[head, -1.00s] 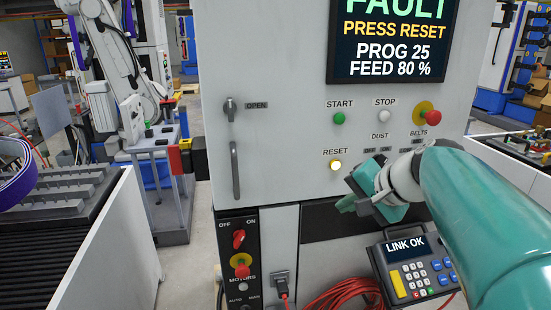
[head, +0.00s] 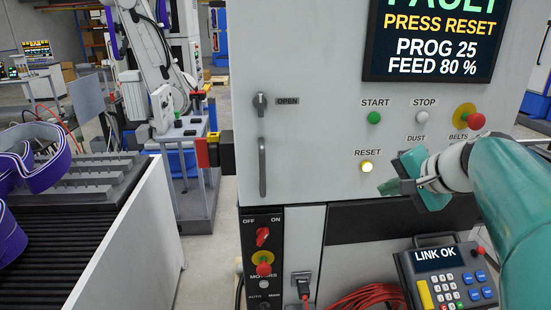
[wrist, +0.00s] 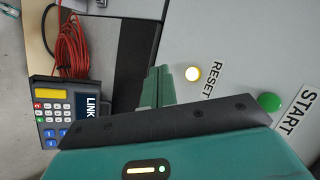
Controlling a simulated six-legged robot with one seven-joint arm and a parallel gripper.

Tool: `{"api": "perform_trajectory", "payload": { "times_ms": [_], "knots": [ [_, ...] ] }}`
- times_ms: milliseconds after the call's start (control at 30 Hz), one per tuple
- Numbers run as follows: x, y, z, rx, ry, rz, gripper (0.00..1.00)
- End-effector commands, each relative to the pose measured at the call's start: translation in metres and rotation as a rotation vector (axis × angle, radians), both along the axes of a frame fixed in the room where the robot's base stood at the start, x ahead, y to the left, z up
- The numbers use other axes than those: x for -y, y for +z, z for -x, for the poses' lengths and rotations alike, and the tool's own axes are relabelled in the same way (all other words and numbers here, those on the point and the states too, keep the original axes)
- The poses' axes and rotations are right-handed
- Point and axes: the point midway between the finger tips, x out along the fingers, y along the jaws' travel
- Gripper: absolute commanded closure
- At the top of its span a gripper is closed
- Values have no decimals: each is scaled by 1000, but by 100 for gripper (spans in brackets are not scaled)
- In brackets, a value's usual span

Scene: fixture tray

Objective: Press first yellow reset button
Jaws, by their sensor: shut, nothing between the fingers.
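The yellow reset button (head: 367,167) is a small lit round button under the RESET label on the grey machine panel (head: 330,120). It also shows in the wrist view (wrist: 193,74), beside my fingertips. My gripper (head: 388,187) is shut and empty, with its green fingers just right of and below the button in the head view. In the wrist view the shut fingers (wrist: 157,85) point up past the button's left side. I cannot tell whether they touch the panel; the button's face is not covered.
Above are a green START button (head: 374,118), a white STOP button (head: 422,118) and a red knob (head: 476,121). A screen (head: 430,45) reads PRESS RESET. Below are a keypad unit (head: 447,275) and red cable (head: 370,297). A handle (head: 262,165) stands left.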

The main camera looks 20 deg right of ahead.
Motion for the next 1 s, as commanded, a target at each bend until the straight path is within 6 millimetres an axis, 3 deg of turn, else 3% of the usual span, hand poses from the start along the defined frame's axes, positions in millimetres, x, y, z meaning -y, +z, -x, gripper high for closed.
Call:
{"api": "perform_trajectory", "payload": {
  "times_ms": [300, 500, 1000],
  "knots": [
    [14, -1, -43, -1, 0, -1, 100],
    [19, 0, -59, 0, 1, -1, 100],
    [20, 0, -63, 1, 0, 0, 100]
  ]
}}
